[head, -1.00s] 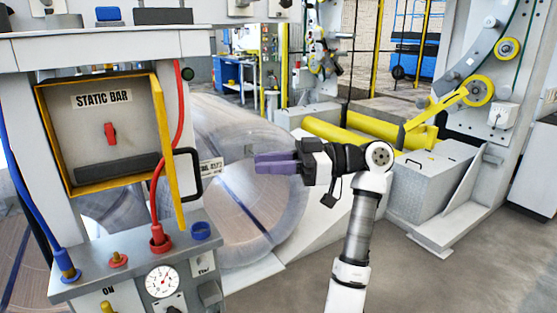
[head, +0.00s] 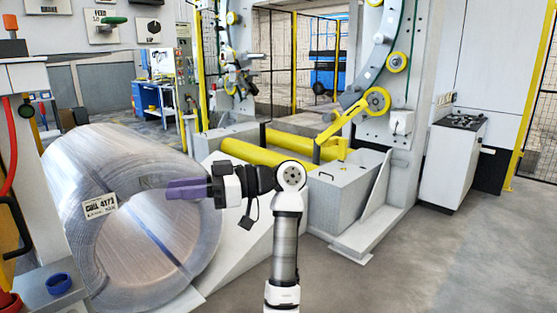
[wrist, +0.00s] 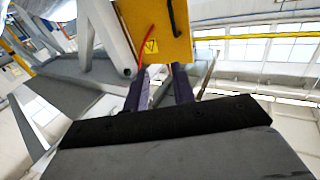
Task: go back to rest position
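My gripper (head: 172,189) is at the end of my bent arm in the head view, its purple fingers pointing left. The fingers appear in front of the large wrapped coil (head: 95,255), which carries a white label (head: 100,206). I cannot tell how far apart the fingers and the coil are. In the wrist view my gripper (wrist: 158,78) shows two purple fingers with a gap between them and nothing held.
A grey post with red hoses and a blue cap (head: 59,284) stands at the left edge. Yellow rollers (head: 262,153) and a ring frame with yellow wheels (head: 377,101) stand beyond my arm. A white cabinet (head: 450,160) is at the right. The floor at lower right is clear.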

